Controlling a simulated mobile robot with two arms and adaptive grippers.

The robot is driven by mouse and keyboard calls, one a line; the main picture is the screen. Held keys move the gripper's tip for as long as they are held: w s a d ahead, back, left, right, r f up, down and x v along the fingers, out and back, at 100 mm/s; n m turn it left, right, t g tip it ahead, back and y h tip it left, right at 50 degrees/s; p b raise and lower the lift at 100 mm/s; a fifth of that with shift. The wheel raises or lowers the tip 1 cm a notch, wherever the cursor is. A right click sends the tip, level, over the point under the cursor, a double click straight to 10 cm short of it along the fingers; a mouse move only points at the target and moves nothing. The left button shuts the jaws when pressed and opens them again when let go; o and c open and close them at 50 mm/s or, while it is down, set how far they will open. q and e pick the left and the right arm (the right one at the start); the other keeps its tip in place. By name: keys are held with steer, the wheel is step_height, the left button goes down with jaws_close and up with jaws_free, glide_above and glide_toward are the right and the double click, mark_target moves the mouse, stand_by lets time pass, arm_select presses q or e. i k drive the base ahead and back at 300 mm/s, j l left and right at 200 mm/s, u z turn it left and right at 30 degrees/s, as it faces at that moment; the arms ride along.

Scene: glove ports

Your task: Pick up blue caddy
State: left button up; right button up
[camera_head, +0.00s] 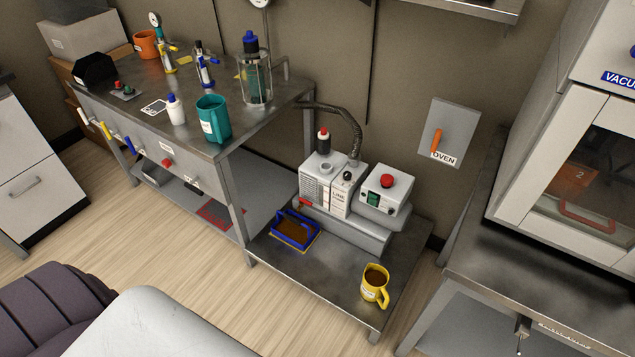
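The blue caddy (314,237) is a small open tray with blue walls, a brown inside and a raised blue bar or handle. It sits on the low metal shelf (330,285) near its left side, in front of the white pump-like machine (332,185). A yellow strip shows along its lower edge. Neither of my grippers is in view, so nothing is seen touching the caddy.
A yellow mug (375,288) with brown contents stands at the shelf's front right. A grey box with a red button (387,181) is beside the machine. The higher bench (190,80) holds a teal mug (213,120). Bare shelf lies between caddy and yellow mug.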

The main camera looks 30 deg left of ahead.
mark_target(298, 232)
steer(key=u, duration=1.1)
